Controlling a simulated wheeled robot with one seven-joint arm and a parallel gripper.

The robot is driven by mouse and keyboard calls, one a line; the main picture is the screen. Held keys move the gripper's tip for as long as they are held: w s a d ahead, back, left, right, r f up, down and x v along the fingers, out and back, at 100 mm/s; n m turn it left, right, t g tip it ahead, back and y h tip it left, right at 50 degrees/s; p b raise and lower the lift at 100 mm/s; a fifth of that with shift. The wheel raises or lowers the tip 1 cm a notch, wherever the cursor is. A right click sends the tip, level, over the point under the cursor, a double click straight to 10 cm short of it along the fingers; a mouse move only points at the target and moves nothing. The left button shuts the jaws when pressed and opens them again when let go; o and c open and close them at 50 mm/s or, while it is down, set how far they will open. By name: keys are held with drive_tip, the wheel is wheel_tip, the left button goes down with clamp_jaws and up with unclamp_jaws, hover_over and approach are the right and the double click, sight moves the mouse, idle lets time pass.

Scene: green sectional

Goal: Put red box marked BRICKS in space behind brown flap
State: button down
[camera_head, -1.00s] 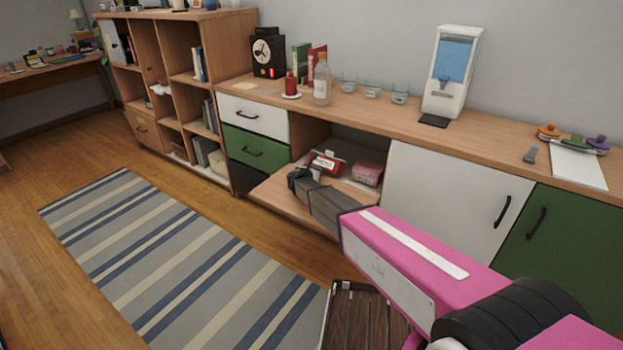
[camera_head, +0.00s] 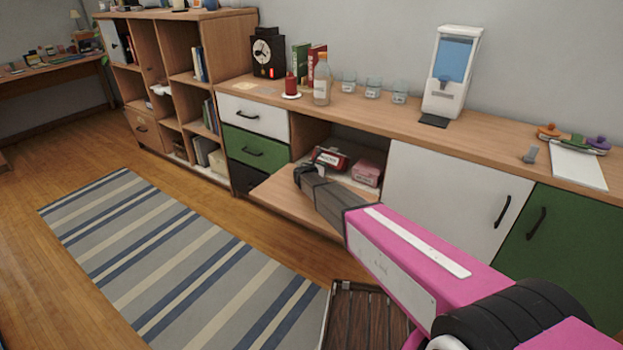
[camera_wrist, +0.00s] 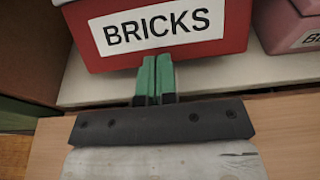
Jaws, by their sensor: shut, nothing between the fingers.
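The red box marked BRICKS (camera_head: 333,154) is inside the open space of the cabinet. In the wrist view its label side (camera_wrist: 225,38) faces me, and it rests on the pale shelf floor. The brown flap (camera_head: 290,197) is folded down level in front of the space; its wood also shows in the wrist view (camera_wrist: 285,130). My gripper (camera_wrist: 155,68) is shut and empty, its green fingertips pressed together at the lower front of the red box. They look to be touching it. In the head view my gripper (camera_head: 307,173) reaches over the flap, and its fingertips are hard to make out.
A pink box (camera_head: 367,173) stands to the right of the red box, with a small gap between them. A white door (camera_head: 445,190) closes the cabinet to the right. Drawers (camera_head: 252,147) bound the space on the left. The countertop (camera_head: 300,100) is overhead.

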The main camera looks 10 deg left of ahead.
sight(297, 195)
drive_tip(key=shift+w+d, duration=0.35)
drive_tip(key=shift+w, duration=0.45)
drive_tip(key=shift+w+d, duration=0.3)
drive_tip(key=shift+w, duration=0.45)
drive_tip(key=shift+s+a, duration=1.5)
drive_tip(key=shift+s, duration=2.2)
drive_tip(key=shift+s+a, duration=1.55)
drive_tip(key=shift+s, duration=2.15)
drive_tip(key=shift+s+a, duration=1.5)
drive_tip(key=shift+s, duration=2.2)
drive_tip(key=shift+s, duration=0.1)
